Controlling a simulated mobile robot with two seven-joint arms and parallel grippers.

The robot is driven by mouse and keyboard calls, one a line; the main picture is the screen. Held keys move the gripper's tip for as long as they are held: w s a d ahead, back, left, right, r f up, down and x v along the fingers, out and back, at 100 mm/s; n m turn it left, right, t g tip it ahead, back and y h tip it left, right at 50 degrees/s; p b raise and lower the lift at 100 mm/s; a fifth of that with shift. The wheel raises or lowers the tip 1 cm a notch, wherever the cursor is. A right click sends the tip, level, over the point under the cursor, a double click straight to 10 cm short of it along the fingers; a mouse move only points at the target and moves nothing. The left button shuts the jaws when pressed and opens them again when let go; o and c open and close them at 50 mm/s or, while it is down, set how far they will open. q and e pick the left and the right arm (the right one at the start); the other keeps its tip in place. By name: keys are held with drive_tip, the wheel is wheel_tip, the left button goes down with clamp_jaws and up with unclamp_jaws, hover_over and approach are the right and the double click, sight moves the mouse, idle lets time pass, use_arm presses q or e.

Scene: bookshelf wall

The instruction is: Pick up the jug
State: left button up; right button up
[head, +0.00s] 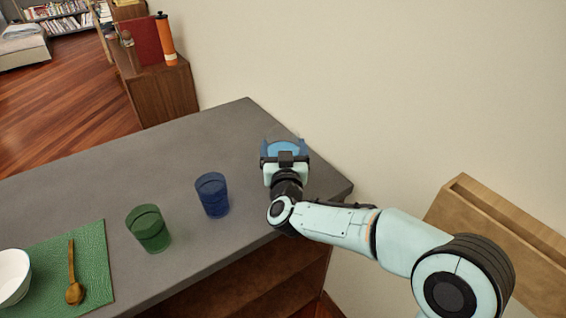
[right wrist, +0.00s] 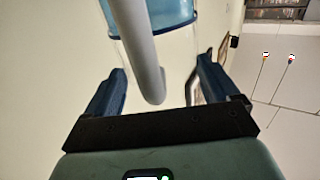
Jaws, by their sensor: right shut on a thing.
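The jug (head: 284,147) is at the far right end of the grey counter, mostly hidden in the head view behind my right gripper (head: 285,155). In the right wrist view the jug (right wrist: 172,14) shows a blue band and a pale curved handle (right wrist: 140,50). The handle lies between the two blue fingers of my right gripper (right wrist: 161,80). That gripper is shut on the jug; the exact contact of the fingers is hard to see. Whether the jug touches the counter is hidden. My left gripper is in neither view.
On the counter (head: 110,180) stand a blue cup (head: 212,196) and a green cup (head: 149,230). A green mat (head: 90,262) at left holds a white bowl (head: 12,275) and a wooden spoon (head: 73,285). The wall is close behind the jug. The counter's far left is clear.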

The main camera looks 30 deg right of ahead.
drive_tip(key=shift+r, duration=0.25)
wheel_tip(320, 180, up, 10)
drive_tip(key=p, duration=0.3)
wheel_tip(320, 180, up, 10)
drive_tip(key=p, duration=0.4)
drive_tip(key=shift+f, duration=0.15)
idle(0.8)
